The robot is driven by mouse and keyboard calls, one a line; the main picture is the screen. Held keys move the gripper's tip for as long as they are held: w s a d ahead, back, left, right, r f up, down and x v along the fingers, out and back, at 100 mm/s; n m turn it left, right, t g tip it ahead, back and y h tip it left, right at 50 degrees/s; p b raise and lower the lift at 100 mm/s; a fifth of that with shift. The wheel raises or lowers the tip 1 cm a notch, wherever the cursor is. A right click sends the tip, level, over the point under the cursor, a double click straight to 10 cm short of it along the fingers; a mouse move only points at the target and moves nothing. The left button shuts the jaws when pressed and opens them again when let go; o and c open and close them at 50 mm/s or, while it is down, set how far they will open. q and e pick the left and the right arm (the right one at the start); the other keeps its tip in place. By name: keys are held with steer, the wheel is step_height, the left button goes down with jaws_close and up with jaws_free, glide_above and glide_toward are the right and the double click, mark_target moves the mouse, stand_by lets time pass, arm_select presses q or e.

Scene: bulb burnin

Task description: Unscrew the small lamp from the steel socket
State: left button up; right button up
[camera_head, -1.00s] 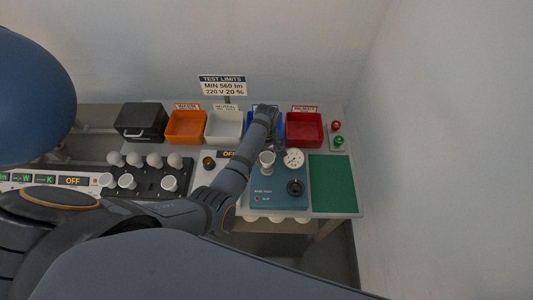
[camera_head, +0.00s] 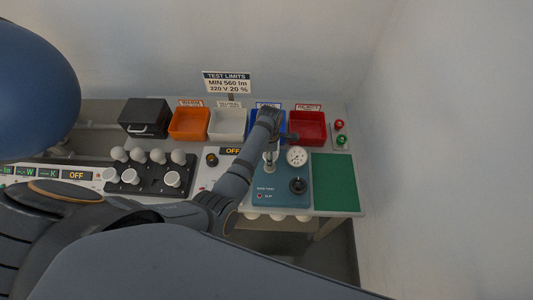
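My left arm comes in from the left and reaches over the blue-grey test unit. Its gripper (camera_head: 270,150) points down at the unit's back left, over the steel socket (camera_head: 269,169). A small pale patch between the fingers appears to be the small lamp (camera_head: 270,156), mostly covered by the gripper. Whether the fingers touch it is too small to tell. The test unit (camera_head: 268,190) has a white dial (camera_head: 297,156) and a black knob (camera_head: 298,186) right of the socket. My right gripper is not in view.
Behind stand orange (camera_head: 189,123), white (camera_head: 227,124), blue (camera_head: 257,117) and red (camera_head: 307,128) bins; my wrist partly covers the blue one. A black box (camera_head: 146,117) stands farther left. A black rack (camera_head: 150,187) holds several white lamps. The green mat (camera_head: 334,182) is clear.

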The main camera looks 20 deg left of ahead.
arm_select(q)
steer(key=n, duration=0.2)
steer(key=d+n, duration=0.1)
steer(key=n, duration=0.1)
steer(key=shift+w+r, duration=0.1)
steer(key=n, duration=0.6)
steer(key=shift+s, duration=0.25)
steer(key=shift+f+n+b, duration=0.5)
steer(key=shift+n+b, duration=0.2)
steer(key=shift+b, duration=0.15)
steer(key=shift+s+r, duration=0.25)
steer(key=o, duration=0.8)
steer(key=shift+f, duration=0.1)
steer(key=shift+o, duration=1.1)
steer(key=shift+s, duration=0.1)
steer(key=shift+s+d+r, duration=0.1)
steer(key=shift+r, duration=0.15)
steer(key=shift+w+a, duration=0.2)
